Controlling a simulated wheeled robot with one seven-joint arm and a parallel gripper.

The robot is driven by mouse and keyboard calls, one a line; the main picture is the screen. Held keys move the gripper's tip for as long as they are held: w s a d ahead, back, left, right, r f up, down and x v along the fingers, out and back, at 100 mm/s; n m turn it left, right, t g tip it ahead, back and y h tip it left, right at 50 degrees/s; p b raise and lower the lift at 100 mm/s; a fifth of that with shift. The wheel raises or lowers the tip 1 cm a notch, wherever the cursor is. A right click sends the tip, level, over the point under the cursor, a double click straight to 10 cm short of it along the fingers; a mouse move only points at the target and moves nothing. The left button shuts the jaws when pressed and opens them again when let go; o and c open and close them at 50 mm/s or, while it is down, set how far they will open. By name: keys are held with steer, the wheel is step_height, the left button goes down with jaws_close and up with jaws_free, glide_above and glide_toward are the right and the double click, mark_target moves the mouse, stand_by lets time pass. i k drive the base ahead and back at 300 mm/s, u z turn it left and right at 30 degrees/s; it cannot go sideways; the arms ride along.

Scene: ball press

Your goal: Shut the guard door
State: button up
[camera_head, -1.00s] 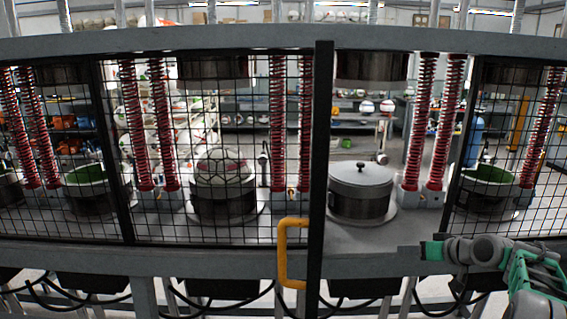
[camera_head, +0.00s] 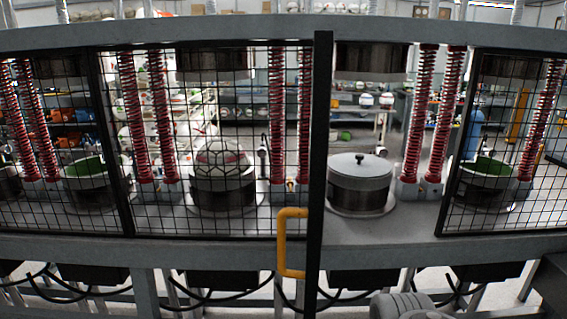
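The guard door (camera_head: 319,110) is a black-framed mesh panel, and its thick upright black edge stands near the middle of the view. A yellow handle (camera_head: 282,243) is on the left side of that edge, low down. The door is open: the bay to its right has no mesh across it. In that bay a pot-like mould with a pale lid (camera_head: 359,167) sits uncovered. My gripper is not in view; only a grey rounded part, likely of my arm, shows at the bottom edge right of the handle.
A fixed mesh panel (camera_head: 498,190) closes the bay at right. Behind the mesh at left are a patterned ball (camera_head: 222,160) in a mould and red springs (camera_head: 133,115). A grey beam (camera_head: 390,250) runs along the front. Black cables hang below it.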

mark_target(324, 47)
steer(key=z, duration=1.95)
steer(key=k, duration=1.1)
steer(key=u, duration=1.5)
steer(key=i, duration=0.5)
steer(key=u, duration=1.65)
steer(key=i, duration=0.15)
steer(key=u, duration=0.3)
